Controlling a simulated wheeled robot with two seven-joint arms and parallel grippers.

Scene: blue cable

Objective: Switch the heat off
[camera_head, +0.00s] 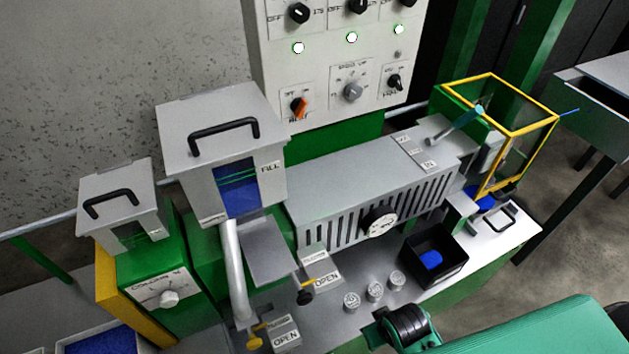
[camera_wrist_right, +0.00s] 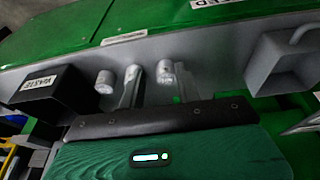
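The control panel (camera_head: 330,75) stands upright at the back. On its lower left is an orange knob (camera_head: 299,107) with a partly readable label that seems to be the heat switch; its pointer is tilted. My right gripper (camera_head: 376,332) is low at the front of the bench, well below and apart from the panel, its fingers mostly hidden in the head view. My left gripper is not in view.
A grey slotted housing with a dial (camera_head: 380,222) lies between the bench front and the panel. Small grey cylinders (camera_head: 375,290) and a black bin (camera_head: 436,256) stand near my right gripper. A lidded hopper (camera_head: 222,130) stands left of the panel; a yellow-framed guard (camera_head: 515,100) is right.

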